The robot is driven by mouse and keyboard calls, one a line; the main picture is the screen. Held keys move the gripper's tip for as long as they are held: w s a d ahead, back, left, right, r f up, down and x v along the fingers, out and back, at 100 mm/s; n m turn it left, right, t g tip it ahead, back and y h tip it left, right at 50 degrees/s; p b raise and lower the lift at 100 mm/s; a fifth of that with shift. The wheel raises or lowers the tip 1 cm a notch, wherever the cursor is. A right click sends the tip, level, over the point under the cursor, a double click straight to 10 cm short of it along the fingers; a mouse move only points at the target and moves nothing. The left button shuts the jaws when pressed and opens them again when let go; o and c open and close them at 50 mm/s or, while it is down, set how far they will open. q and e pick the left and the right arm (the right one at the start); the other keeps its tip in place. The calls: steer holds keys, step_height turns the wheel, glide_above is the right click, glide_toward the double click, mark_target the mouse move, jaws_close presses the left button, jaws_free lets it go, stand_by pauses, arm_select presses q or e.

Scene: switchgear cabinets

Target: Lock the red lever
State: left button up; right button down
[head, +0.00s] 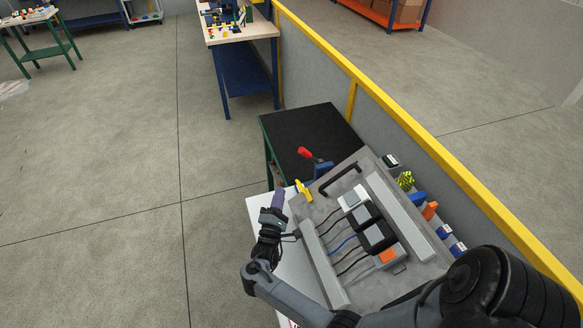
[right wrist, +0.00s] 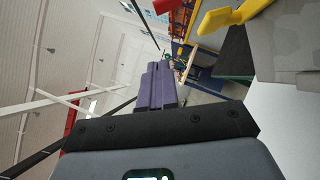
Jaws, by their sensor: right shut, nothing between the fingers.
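The red lever (head: 305,153) sticks up and to the left from a blue clamp body (head: 322,168) at the far end of the grey panel. The closed fingers also show in the right wrist view (right wrist: 158,72). My left gripper is not in view.
A yellow handle (head: 303,191) stands at the panel's far left corner, between my right gripper and the lever. The panel (head: 315,207) carries a black bar handle (head: 341,180), wired modules and coloured parts. A black-topped table (head: 300,125) lies behind; a yellow rail (head: 390,105) runs right.

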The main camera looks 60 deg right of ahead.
mark_target(311, 156)
steer(key=s+r+x, duration=0.1)
steer(key=s+x, duration=0.1)
steer(key=x, duration=1.1)
steer(key=shift+s+d+b, duration=0.3)
steer(key=shift+s, duration=0.05)
